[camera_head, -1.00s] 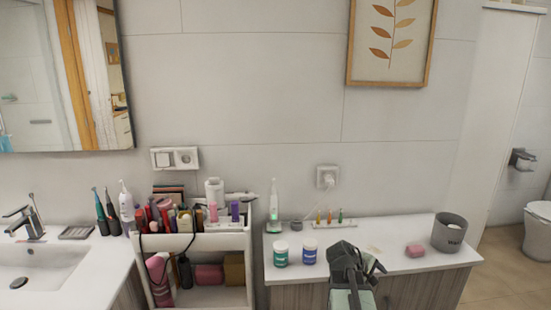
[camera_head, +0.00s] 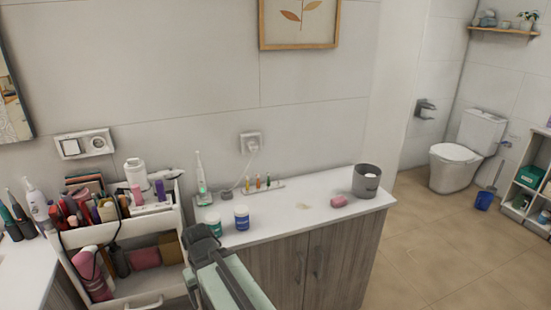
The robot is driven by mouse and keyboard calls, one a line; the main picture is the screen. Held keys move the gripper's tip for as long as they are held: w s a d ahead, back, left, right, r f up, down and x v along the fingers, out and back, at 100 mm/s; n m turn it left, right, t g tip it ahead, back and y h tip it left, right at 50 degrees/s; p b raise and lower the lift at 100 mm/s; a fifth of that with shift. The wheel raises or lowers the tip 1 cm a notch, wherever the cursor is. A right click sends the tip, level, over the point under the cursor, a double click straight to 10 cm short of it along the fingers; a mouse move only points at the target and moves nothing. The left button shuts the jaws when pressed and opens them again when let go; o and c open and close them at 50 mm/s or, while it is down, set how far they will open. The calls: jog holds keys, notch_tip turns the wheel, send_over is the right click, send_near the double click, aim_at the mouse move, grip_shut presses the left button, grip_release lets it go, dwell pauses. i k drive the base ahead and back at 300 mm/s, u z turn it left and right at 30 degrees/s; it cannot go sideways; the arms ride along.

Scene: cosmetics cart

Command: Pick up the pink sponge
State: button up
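A small pink block (camera_head: 339,201), which looks like the pink sponge, lies on the white counter (camera_head: 285,222) near its front edge, just left of a grey cup. Another pink item (camera_head: 145,258) lies on the lower shelf of the cart, so which one is the sponge is not certain. My gripper (camera_head: 203,243) is at the lower middle, in front of the counter's left end and right of the cart. It is well left of the pink block and apart from it. Its fingers are not clear enough to show whether they are open or shut.
The white cart (camera_head: 160,229) is packed with bottles and tubes. A green-labelled jar (camera_head: 213,224), a blue-labelled jar (camera_head: 242,218) and an electric toothbrush (camera_head: 201,180) stand on the counter's left part. The grey cup (camera_head: 366,181) stands at its right end. Open floor lies right.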

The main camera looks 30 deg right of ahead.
aim_at(339, 201)
jog(key=z, duration=1.15)
